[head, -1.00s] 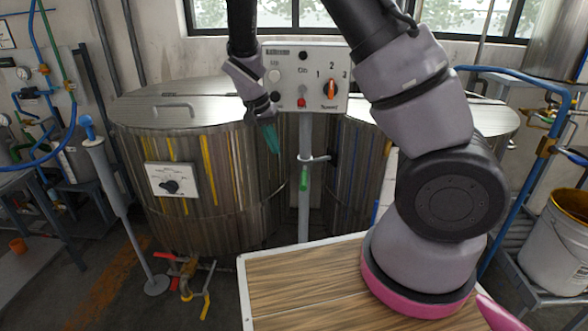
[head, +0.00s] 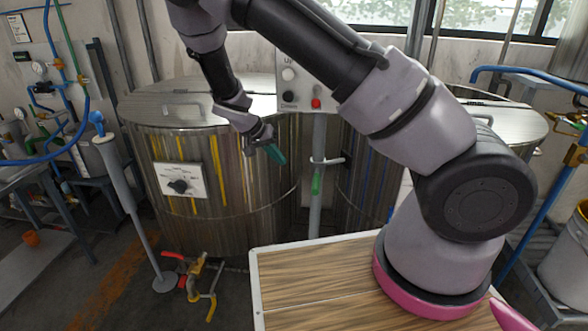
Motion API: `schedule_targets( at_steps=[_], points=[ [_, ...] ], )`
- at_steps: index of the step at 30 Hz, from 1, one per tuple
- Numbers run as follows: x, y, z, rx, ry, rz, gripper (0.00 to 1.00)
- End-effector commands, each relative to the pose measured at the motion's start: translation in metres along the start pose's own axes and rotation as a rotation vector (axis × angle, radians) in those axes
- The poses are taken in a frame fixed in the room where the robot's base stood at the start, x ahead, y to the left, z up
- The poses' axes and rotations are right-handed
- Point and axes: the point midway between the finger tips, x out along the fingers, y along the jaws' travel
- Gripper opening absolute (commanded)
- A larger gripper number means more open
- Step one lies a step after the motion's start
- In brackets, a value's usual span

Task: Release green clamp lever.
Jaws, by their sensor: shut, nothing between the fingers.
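The green clamp lever (head: 316,183) hangs down from a clamp (head: 328,161) on the grey vertical post (head: 315,220) between two steel tanks. My gripper (head: 276,154), with teal fingers, is above and to the left of the lever, in front of the left tank as seen here. The fingers are shut and empty, pointing down and to the right. A clear gap shows between fingertips and lever; the depth between them is hard to judge.
The control box (head: 293,88) sits on the post, partly covered by my arm. Red and yellow valve handles (head: 195,280) are low at left. My wooden-topped base is in front.

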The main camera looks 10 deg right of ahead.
Motion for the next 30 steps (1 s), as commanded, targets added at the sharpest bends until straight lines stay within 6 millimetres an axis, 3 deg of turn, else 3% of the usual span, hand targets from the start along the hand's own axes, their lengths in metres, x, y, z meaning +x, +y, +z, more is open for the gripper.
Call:
schedule_targets(
  at_steps=[14, 21, 30],
  points=[
    [0.096, 0.002, 0.001, 0.002, -0.003, 0.004, 0.00],
    [0.112, 0.027, 0.003, 0.001, -0.002, 0.001, 0.00],
    [0.116, 0.033, 0.004, 0.001, -0.002, 0.000, 0.00]
  ],
)
